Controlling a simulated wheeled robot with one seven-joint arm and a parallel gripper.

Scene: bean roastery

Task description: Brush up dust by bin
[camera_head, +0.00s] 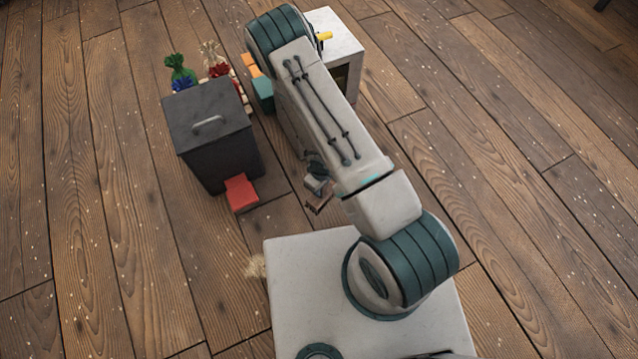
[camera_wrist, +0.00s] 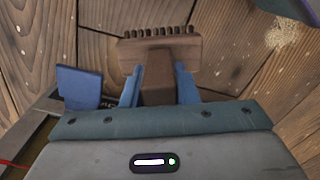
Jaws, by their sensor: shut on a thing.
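My gripper (camera_wrist: 158,80) is shut on the brown handle of a brush (camera_wrist: 158,50), one blue finger on each side. The brush's row of bristles points away from the gripper, over the wooden floor. In the head view the brush (camera_head: 318,204) shows small below my arm, and the gripper is mostly hidden. The dust (camera_head: 255,268) is a pale tan patch on the floor beside my base, and it also shows at the upper right of the wrist view (camera_wrist: 290,30), apart from the brush. The dark grey bin (camera_head: 213,135) stands upright with its lid shut and a red pedal (camera_head: 240,193) in front.
Several tied sacks, green (camera_head: 179,70), blue and red, stand behind the bin. A white cabinet (camera_head: 338,45) stands behind my arm. Floor at left is clear.

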